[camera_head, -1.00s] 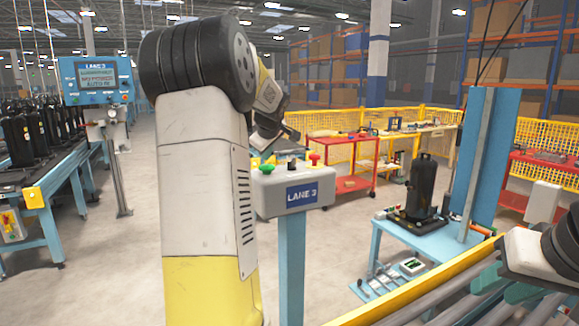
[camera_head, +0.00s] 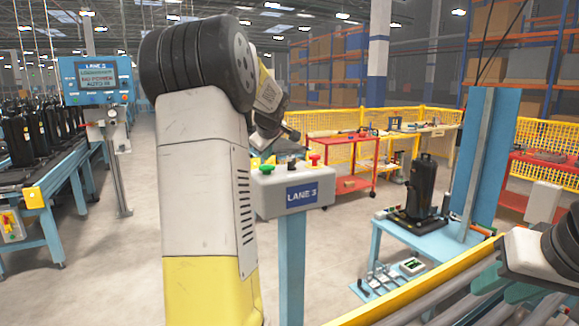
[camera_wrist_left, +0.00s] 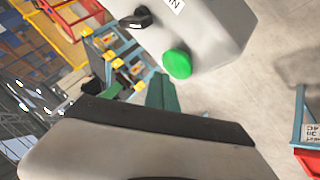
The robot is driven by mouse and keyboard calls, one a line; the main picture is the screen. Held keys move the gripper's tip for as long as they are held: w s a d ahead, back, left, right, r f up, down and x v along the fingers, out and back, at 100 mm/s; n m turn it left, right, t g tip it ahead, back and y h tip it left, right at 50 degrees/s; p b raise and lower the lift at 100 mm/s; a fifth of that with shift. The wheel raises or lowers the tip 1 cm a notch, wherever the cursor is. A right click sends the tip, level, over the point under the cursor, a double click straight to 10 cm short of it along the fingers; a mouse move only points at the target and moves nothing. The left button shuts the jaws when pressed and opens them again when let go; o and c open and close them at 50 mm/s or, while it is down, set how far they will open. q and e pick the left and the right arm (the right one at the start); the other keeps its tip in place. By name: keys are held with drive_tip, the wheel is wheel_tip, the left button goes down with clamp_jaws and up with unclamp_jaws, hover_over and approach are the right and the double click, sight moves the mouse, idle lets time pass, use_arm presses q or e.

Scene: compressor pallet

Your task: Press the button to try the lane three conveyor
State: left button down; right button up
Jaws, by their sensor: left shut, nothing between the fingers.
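The grey LANE 3 control box (camera_head: 290,196) stands on a blue post in the head view. It carries a green button (camera_head: 268,169) at the left, a black selector knob (camera_head: 292,163) in the middle and a red button (camera_head: 314,160) at the right. The green button (camera_wrist_left: 177,64) and black knob (camera_wrist_left: 136,19) also show in the left wrist view. My left gripper (camera_head: 291,134) is shut and empty, behind and above the box, apart from the buttons.
A blue LANE 3 screen (camera_head: 97,78) stands left beside a conveyor (camera_head: 45,180) carrying black compressors. A black compressor (camera_head: 424,188) stands on a blue table (camera_head: 430,240) at right. A red cart (camera_head: 345,170) and yellow fencing stand behind. Rollers lie at lower right.

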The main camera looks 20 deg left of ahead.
sight(267, 166)
use_arm(q)
drive_tip(key=shift+f, duration=0.15)
drive_tip(key=shift+f, duration=0.3)
drive_tip(key=shift+f, duration=0.6)
idle(0.9)
drive_tip(key=shift+r, duration=1.05)
drive_tip(key=shift+r, duration=2.5)
